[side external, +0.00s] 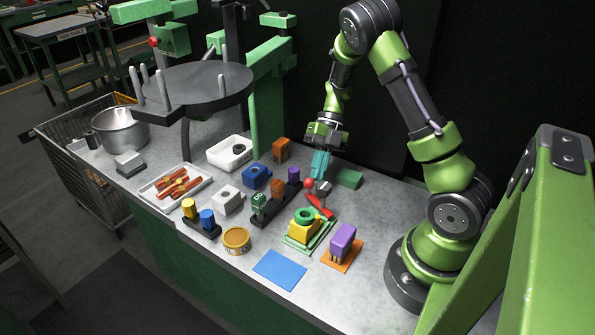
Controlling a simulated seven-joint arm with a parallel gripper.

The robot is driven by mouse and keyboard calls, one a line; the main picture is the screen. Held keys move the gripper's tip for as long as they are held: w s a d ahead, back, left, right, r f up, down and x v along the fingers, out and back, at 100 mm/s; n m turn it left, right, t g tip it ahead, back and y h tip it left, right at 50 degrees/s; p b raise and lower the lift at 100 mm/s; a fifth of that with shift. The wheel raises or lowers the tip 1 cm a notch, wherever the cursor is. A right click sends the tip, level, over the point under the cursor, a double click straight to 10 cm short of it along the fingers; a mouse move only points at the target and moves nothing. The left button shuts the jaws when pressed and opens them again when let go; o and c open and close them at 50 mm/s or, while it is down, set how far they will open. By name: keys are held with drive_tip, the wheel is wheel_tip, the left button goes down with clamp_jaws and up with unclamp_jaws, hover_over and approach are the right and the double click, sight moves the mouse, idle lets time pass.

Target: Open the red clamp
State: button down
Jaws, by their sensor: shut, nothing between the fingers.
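The red clamp (317,203) sits on the grey table at centre right, with a red bar sloping down to the right and a grey block at its upper end. A red ball (308,184) stands at its upper left; I cannot tell whether it is part of the clamp. My gripper (319,172) points down just behind and above the clamp, with teal fingers shut and empty. It looks apart from the clamp, though the exact gap is hard to judge.
A green block (349,179) lies right of my fingers. A purple block (342,241) sits nearer. A blue mat (279,269) lies at the front edge.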

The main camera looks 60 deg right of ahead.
drive_tip(key=shift+w+a+n+g, duration=0.6)
drive_tip(key=shift+n+g, duration=0.1)
drive_tip(key=shift+n, duration=0.5)
drive_tip(key=shift+w+a, duration=0.1)
drive_tip(key=shift+a, duration=0.15)
drive_tip(key=w+d+r, duration=0.1)
drive_tip(key=d+r, duration=0.2)
drive_tip(key=r, duration=0.8)
drive_tip(key=shift+d, duration=0.3)
drive_tip(key=shift+n, duration=0.3)
